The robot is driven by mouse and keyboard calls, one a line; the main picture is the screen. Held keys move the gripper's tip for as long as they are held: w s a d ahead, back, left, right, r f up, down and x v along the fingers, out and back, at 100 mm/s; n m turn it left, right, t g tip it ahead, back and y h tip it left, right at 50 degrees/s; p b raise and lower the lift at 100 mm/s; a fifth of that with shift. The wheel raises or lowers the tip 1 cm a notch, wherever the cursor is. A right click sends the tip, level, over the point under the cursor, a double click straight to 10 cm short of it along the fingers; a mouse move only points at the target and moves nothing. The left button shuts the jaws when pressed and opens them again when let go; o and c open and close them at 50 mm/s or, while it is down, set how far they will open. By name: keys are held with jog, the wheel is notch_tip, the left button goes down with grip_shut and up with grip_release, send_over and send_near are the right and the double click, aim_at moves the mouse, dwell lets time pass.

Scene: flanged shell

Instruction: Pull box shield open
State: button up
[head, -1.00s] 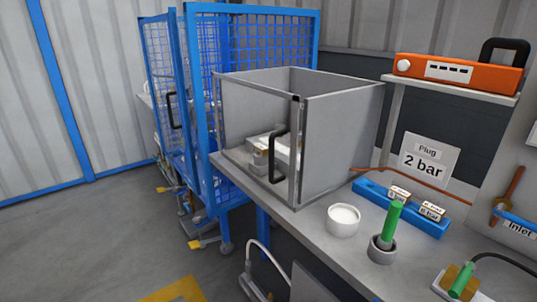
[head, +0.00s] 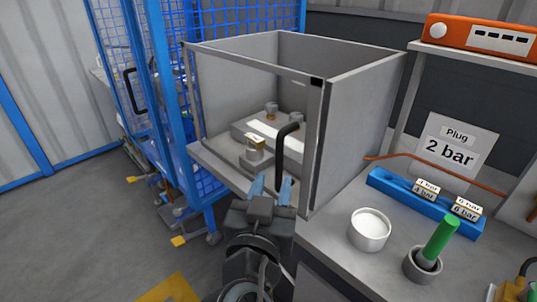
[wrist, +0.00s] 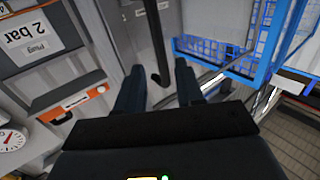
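The box shield (head: 313,130) is a clear front panel with a grey frame on the grey box (head: 360,110). It looks shut against the box front. Its dark bar handle (head: 281,160) stands upright near the shield's right edge. My gripper (head: 271,184) is open, its two blue fingertips apart, just below and in front of the handle. In the wrist view my gripper (wrist: 160,68) is also open. There the handle (wrist: 156,40) reaches down into the gap between the fingers, touching neither visibly. How deep it sits between them I cannot tell.
Metal parts (head: 265,140) sit inside the box. A white cup (head: 369,230), a green-handled tool (head: 438,243) in a grey cup and a blue rack (head: 400,198) stand on the bench at right. A blue mesh cage (head: 225,25) is behind left. Floor at left is clear.

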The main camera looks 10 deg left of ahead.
aim_at(279, 165)
jog(key=w+p, duration=0.1)
jog(key=w, duration=0.5)
jog(key=shift+w+d+r+p, duration=0.1)
jog(key=shift+w+d+p, duration=0.05)
jog(key=shift+w+p, duration=0.2)
jog(key=shift+w+d, duration=0.1)
jog(key=shift+w, duration=0.35)
grip_shut()
